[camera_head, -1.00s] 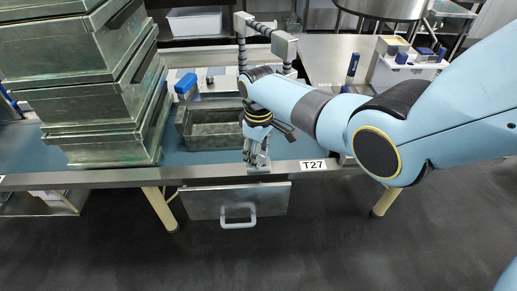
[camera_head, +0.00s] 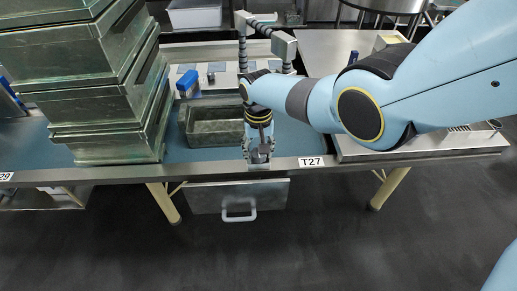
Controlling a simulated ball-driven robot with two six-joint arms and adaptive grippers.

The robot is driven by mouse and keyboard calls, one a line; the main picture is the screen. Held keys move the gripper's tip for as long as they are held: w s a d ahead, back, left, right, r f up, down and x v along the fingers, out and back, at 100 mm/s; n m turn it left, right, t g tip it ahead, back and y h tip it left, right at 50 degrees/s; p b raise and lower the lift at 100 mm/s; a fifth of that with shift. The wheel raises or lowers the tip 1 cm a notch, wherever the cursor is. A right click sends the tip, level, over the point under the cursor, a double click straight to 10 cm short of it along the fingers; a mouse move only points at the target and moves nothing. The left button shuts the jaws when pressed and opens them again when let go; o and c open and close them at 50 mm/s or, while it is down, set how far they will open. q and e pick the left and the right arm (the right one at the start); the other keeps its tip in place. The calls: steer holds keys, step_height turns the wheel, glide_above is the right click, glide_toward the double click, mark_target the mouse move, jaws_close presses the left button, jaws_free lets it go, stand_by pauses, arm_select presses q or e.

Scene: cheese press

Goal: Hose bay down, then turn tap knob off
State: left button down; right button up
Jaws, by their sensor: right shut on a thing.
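My right gripper (camera_head: 258,153) points down at the front edge of the bench, just left of the T27 label. It is shut on a small metal piece there, which looks like the tap knob; the fingers hide most of it. A black-banded hose (camera_head: 242,52) hangs at the back of the bench, beside a grey box (camera_head: 284,46) on a pipe frame. An open metal tray (camera_head: 215,127) sits on the blue bay surface (camera_head: 196,157), left of the gripper. My left gripper is not in view.
Tall stacked metal bins (camera_head: 105,100) stand on the left of the bench. A blue-topped item (camera_head: 187,80) lies behind the tray. A drawer-like panel with a white handle (camera_head: 238,208) hangs below the front edge. The floor in front is clear.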

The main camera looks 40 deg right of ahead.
steer(key=shift+m, duration=0.5)
steer(key=o, duration=1.1)
steer(key=shift+o, duration=0.2)
step_height(320, 180, up, 12)
stand_by(0.3)
